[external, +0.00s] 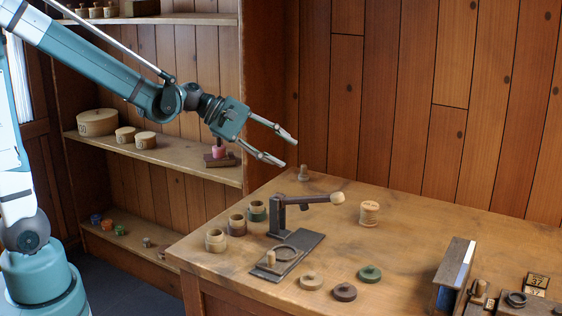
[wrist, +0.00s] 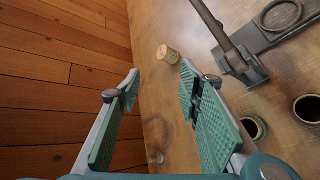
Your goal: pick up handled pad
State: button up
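My gripper (external: 289,152) is open and empty, in the air near the table's back left corner. In the wrist view its two fingers (wrist: 159,74) are wide apart with nothing between them. Another knobbed piece (external: 480,288) stands among the items at the table's front right, partly hidden.
A dark lever press (external: 300,246) stands mid-table, its lever pointing right. A wooden spool (external: 369,213) stands right of it. Several small pots (external: 237,224) line the left edge; flat discs (external: 345,292) lie in front. A shelf (external: 170,153) stands behind my arm.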

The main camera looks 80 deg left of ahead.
jog(key=w+a+f+n+t+p, duration=0.1)
jog(key=w+a+n+t, duration=0.1)
jog(key=a+n, duration=0.5)
jog(key=w+a+f+n+t+y, duration=0.1)
jog(key=w+a+n+t, duration=0.15)
jog(key=a, duration=0.95)
jog(key=w+a+f+n+t+p, duration=0.1)
jog(key=w+a+f+n+t, duration=0.15)
jog(key=a+n, duration=0.45)
jog(key=m, duration=0.2)
send_near(304, 167)
jog(key=shift+w+a+g, duration=0.2)
jog(key=shift+w+g, duration=0.1)
jog(key=shift+w, duration=0.9)
jog(key=shift+w+d+r+b, duration=0.1)
jog(key=shift+w+d+b, duration=0.05)
jog(key=shift+w, duration=0.5)
jog(key=shift+w+d+b, duration=0.1)
jog(key=shift+w+b, duration=0.05)
jog(key=shift+w, duration=0.5)
jog(key=shift+w+d+b, duration=0.2)
jog(key=shift+w+b, duration=0.2)
jog(key=shift+w, duration=0.85)
jog(key=shift+w+d+b, duration=0.2)
jog(key=shift+w+b, duration=0.15)
jog(key=shift+w, duration=0.95)
